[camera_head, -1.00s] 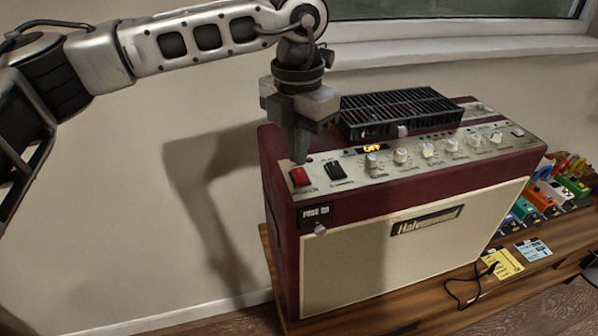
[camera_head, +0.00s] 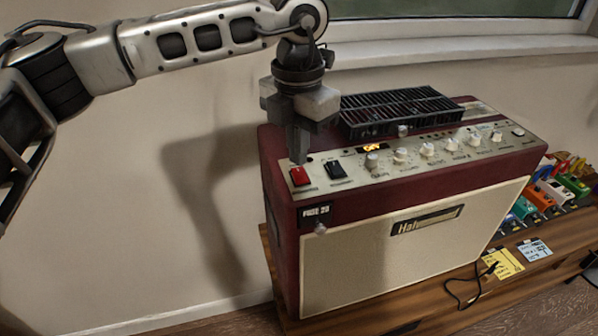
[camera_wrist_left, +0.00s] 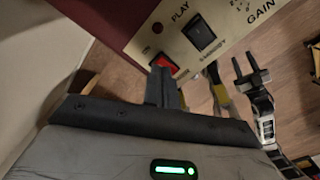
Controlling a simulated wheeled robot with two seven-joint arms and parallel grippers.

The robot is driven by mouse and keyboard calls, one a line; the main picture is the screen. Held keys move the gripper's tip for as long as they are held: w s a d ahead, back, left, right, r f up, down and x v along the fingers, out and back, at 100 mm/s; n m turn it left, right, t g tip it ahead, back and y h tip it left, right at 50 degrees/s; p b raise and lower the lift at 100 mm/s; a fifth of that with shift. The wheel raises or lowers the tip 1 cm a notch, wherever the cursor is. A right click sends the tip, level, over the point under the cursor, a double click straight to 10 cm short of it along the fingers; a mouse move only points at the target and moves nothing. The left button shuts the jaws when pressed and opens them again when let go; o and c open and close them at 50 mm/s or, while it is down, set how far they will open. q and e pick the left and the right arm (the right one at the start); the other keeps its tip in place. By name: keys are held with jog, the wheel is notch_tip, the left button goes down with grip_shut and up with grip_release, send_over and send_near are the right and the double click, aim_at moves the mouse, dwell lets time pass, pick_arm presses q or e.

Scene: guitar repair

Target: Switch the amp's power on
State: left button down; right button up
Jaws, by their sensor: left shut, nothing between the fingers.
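The maroon and cream amp (camera_head: 400,240) stands on a wooden bench. The red power switch (camera_head: 299,176) is at the left end of its top panel, with the black standby switch (camera_head: 336,170) to its right. My left gripper (camera_head: 298,160) points down, shut and empty, its tips right at the rear edge of the red switch; I cannot tell whether they touch. In the left wrist view, the fingers (camera_wrist_left: 162,78) partly cover the red switch (camera_wrist_left: 166,62). My right gripper (camera_wrist_left: 250,72) is open, away from the amp.
A black slatted tray (camera_head: 402,110) sits on the amp's top behind the knobs. Colourful pedals (camera_head: 540,200) stand to the right. Yellow and blue notes (camera_head: 503,264) and a black cable (camera_head: 465,290) lie on the bench (camera_head: 400,318). The wall left of the amp is clear.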

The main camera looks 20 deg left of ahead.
aim_at(298, 170)
pick_arm(q)
jog(key=shift+f+b, duration=0.8)
jog(key=shift+f, duration=0.2)
jog(key=shift+r, duration=0.1)
dwell(0.3)
jog(key=shift+r+p, duration=0.55)
jog(key=shift+r, duration=0.1)
jog(key=shift+r+p, duration=1.65)
jog(key=shift+r, duration=1.2)
